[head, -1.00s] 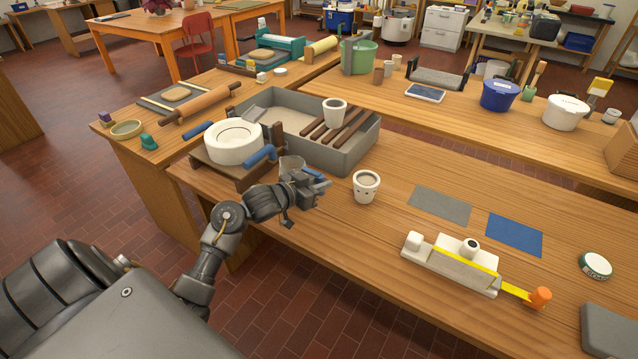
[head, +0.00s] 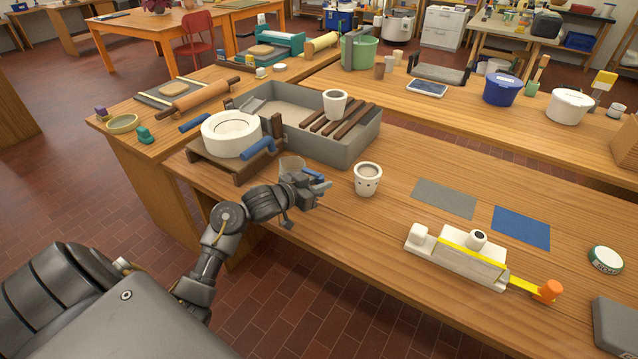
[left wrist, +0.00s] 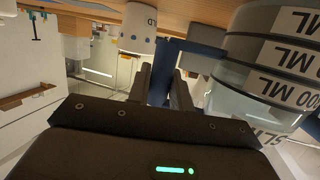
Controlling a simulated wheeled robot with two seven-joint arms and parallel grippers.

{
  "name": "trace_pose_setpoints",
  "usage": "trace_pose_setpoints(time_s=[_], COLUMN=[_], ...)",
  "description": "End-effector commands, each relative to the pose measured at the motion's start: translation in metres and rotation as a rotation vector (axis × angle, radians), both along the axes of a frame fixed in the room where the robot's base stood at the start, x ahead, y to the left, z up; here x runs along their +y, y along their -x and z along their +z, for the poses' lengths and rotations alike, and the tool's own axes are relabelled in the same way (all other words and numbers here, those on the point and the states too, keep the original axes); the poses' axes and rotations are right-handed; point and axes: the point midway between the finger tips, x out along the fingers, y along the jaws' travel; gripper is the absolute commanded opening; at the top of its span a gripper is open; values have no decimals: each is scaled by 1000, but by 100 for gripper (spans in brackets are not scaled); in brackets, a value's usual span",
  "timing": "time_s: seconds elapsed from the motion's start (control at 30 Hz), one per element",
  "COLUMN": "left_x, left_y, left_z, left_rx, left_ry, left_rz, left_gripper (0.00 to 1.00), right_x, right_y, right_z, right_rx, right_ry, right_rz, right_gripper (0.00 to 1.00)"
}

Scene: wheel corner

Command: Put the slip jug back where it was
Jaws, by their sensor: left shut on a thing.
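The slip jug (head: 291,165) is a clear measuring jug behind my left gripper in the head view. In the left wrist view, the jug (left wrist: 270,75) is large at the right, upside down, with grey bands marked in ML and part of the word SLIP. My left gripper (head: 318,188) is shut on its blue handle (left wrist: 180,60); the fingers (left wrist: 161,88) show on either side of it in the left wrist view. The gripper hides the jug's lower part in the head view, so I cannot tell whether it touches the table. My right gripper is not in view.
A white cup with a face (head: 367,179) stands just right of the gripper. A white wheel (head: 230,134) on a wooden stand and a grey basin (head: 352,147) are behind. A grey mat (head: 444,198), a blue mat (head: 521,228) and a white tool (head: 458,256) lie farther right.

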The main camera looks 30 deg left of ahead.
Motion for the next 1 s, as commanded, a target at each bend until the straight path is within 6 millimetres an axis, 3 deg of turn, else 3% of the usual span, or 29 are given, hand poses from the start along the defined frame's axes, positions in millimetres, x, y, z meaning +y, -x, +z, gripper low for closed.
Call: trace_pose_setpoints(time_s=[0.53, 0.57, 0.73, 1.0], left_x=[0, 0, 0, 0], left_y=[0, 0, 0, 0], left_z=[-9, -9, -9, -12], left_rx=[-4, -4, -2, 3], left_ry=[-1, -1, -1, 0], left_rz=[0, 0, 1, 0], left_gripper=[0, 23, 45, 47], right_x=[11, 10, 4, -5], right_y=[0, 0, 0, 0], right_z=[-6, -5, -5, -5], right_rx=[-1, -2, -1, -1], right_ry=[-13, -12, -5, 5], right_rz=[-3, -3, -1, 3], right_gripper=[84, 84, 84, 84])
